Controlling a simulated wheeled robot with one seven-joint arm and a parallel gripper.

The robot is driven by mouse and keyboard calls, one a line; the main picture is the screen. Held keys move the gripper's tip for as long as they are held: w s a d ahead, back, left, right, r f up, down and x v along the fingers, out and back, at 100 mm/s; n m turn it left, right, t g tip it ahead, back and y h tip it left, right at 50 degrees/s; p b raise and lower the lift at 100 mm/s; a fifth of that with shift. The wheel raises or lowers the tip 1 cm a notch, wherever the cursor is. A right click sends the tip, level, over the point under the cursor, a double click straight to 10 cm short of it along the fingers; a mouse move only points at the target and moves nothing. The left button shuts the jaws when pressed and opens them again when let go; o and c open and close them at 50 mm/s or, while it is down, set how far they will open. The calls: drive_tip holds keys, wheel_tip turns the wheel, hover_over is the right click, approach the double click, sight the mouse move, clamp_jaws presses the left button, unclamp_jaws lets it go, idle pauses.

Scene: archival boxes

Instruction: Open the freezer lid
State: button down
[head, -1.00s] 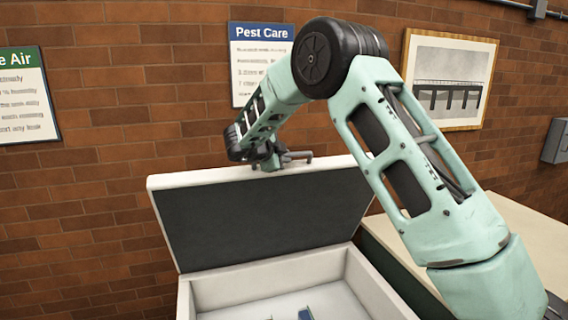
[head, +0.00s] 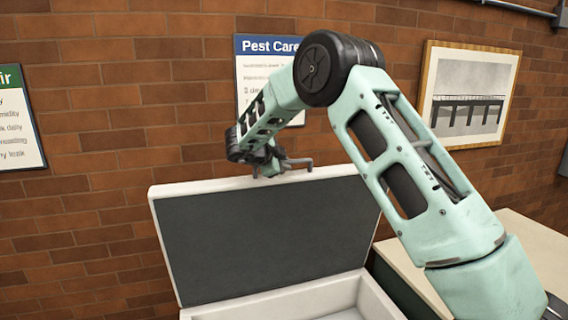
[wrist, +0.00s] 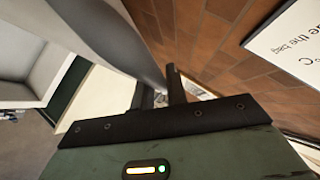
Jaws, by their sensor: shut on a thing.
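The freezer lid (head: 270,240) stands raised in the head view, its dark grey inner panel facing me and its white rim around it. The white freezer body (head: 300,304) shows below it, its inside partly cut off by the frame's bottom edge. The exact grip on the edge is too small to make out.
A brick wall (head: 110,110) stands close behind the raised lid, with a Pest Care poster (head: 262,75) and a framed bridge picture (head: 468,95). A pale-topped counter (head: 500,250) is right of the freezer. My arm crosses above the right side.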

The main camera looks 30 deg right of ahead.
drive_tip(key=c, duration=1.4)
unclamp_jaws()
drive_tip(key=shift+a, duration=0.15)
drive_tip(key=b+v, duration=0.7)
drive_tip(key=v, duration=1)
drive_tip(key=shift+s+a, duration=0.1)
